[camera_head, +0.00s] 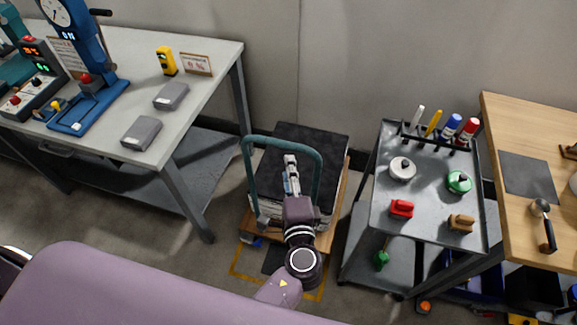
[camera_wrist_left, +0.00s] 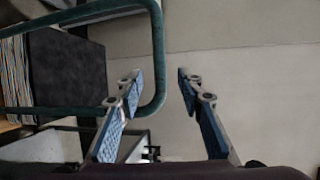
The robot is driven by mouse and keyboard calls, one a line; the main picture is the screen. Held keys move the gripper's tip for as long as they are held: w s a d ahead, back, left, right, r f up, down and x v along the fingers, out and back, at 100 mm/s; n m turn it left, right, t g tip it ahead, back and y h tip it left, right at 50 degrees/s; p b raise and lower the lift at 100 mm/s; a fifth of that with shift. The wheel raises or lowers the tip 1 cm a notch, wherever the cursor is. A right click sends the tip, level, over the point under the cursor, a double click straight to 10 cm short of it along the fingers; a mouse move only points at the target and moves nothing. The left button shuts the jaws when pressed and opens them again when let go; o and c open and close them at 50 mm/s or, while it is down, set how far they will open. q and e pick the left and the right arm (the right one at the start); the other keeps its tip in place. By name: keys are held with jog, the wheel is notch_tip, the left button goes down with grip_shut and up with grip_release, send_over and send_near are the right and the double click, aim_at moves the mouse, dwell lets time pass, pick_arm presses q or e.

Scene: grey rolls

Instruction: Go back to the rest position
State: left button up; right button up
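My left gripper (camera_head: 291,172) is over the trolley area in the middle of the head view, with its purple wrist behind it. My right gripper is in neither view.
A dark-topped stack (camera_head: 318,140) stands beyond the handle. A grey worktable (camera_head: 215,55) with two grey boxes (camera_head: 142,132) (camera_head: 171,95) is on the left. A tool cart (camera_head: 425,210) and a wooden table (camera_head: 510,110) are on the right. Floor shows between worktable and stack.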

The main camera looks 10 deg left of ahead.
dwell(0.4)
pick_arm(q)
jog(key=s+a+f+n+g+h, duration=0.15)
jog(key=s+f+g, duration=0.4)
jog(key=f, duration=1.05)
jog(key=s+f+n+g+h, duration=0.1)
jog(key=s+f+g+h, duration=0.15)
jog(key=s+f, duration=0.95)
jog(key=s+a+f+n+g+h, duration=0.1)
jog(key=s+a+f+n+g, duration=0.2)
jog(key=s+f, duration=0.8)
jog(key=s+a+f+n+g+b, duration=0.1)
jog(key=s+a+f+n+g, duration=0.2)
jog(key=s+a+f+n, duration=0.4)
jog(key=s+f, duration=0.4)
jog(key=s, duration=0.3)
jog(key=shift+h, duration=0.4)
